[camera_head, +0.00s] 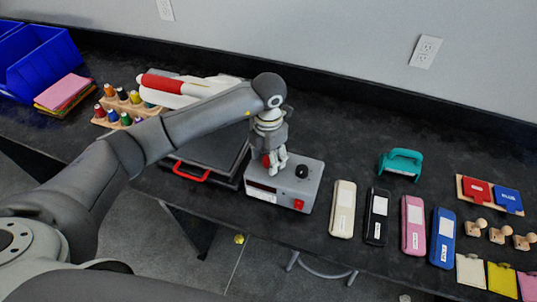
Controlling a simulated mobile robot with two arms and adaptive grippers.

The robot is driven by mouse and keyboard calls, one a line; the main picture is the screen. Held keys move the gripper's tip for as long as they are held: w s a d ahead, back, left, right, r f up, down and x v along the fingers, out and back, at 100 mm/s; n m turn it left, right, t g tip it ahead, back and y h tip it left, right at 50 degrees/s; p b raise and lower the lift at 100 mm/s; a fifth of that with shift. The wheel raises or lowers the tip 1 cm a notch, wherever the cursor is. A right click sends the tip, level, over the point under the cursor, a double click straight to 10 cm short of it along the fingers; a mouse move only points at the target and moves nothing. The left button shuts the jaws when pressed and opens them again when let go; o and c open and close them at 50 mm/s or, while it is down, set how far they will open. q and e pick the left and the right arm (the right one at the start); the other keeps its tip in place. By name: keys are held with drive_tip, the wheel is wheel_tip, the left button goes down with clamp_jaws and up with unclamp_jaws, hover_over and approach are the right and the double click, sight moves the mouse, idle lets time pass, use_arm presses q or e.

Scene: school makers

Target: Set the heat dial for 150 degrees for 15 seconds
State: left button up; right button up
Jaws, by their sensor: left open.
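A grey control box (318,184) stands on the dark bench near the middle. A black dial (302,171) is on its top, and a red switch (298,204) and a small display (262,191) are on its front. My left gripper (274,168) points down over the left part of the box top, left of the black dial. It is open, and nothing is seen held in it. A small red part shows beside its fingers, partly hidden by them. The dial's markings are too small to read. My right gripper is not in view.
A flat dark press (215,150) with a red handle (190,174) lies left of the box, partly under my arm. Right of the box lie white, black, pink and blue cases (442,238) and a teal tool (401,164). Thread spools (112,116) stand at the left.

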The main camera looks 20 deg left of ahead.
use_arm(q)
drive_tip(key=shift+c, duration=0.3)
drive_tip(key=c, duration=1)
